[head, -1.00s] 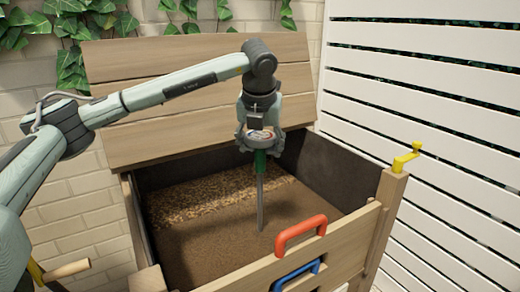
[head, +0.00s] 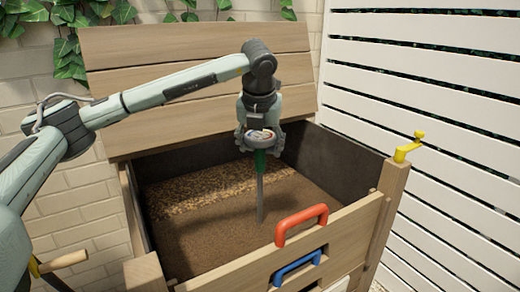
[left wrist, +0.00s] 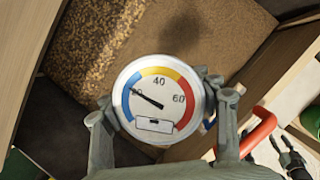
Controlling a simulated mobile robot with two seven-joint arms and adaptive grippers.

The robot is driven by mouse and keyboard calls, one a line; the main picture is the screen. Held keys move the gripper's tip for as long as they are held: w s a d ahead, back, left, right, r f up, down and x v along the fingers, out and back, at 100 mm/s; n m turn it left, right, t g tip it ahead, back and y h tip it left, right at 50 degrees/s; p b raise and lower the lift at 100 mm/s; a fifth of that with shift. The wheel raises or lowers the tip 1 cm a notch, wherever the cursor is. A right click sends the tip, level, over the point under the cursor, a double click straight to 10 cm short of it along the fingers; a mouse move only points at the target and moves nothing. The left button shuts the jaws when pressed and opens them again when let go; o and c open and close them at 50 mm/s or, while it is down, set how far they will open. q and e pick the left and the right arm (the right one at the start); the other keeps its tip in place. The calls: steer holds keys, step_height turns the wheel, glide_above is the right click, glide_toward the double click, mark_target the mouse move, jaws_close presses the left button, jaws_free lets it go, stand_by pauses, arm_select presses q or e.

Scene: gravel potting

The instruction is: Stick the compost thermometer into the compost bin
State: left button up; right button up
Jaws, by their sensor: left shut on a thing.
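The compost thermometer has a round white dial (head: 259,137), a green collar (head: 260,161) and a thin metal stem (head: 260,198). It is upright over the open wooden compost bin (head: 345,235). The stem's lower end meets the brown compost (head: 205,238) and its tip is hidden there. My left gripper (head: 259,134) is shut on the thermometer at the dial, pointing down. In the left wrist view the dial (left wrist: 157,100) faces the camera between the fingers of my left gripper (left wrist: 165,112). A dark, finger-like shape (left wrist: 291,157) at that view's right edge may be my right gripper.
The bin's plank lid (head: 195,85) stands open behind the arm. The front board carries a red handle (head: 301,222) and a blue handle (head: 298,267). A yellow crank (head: 408,148) tops the right post. A white slatted fence (head: 430,120) stands to the right.

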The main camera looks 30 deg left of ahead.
mark_target(260, 163)
arm_select(q)
steer(key=shift+f+b, duration=0.4)
steer(key=shift+f, duration=0.4)
steer(key=shift+f+b, duration=0.9)
steer(key=shift+f, duration=0.1)
steer(key=o, duration=1.9)
steer(key=shift+r, duration=0.1)
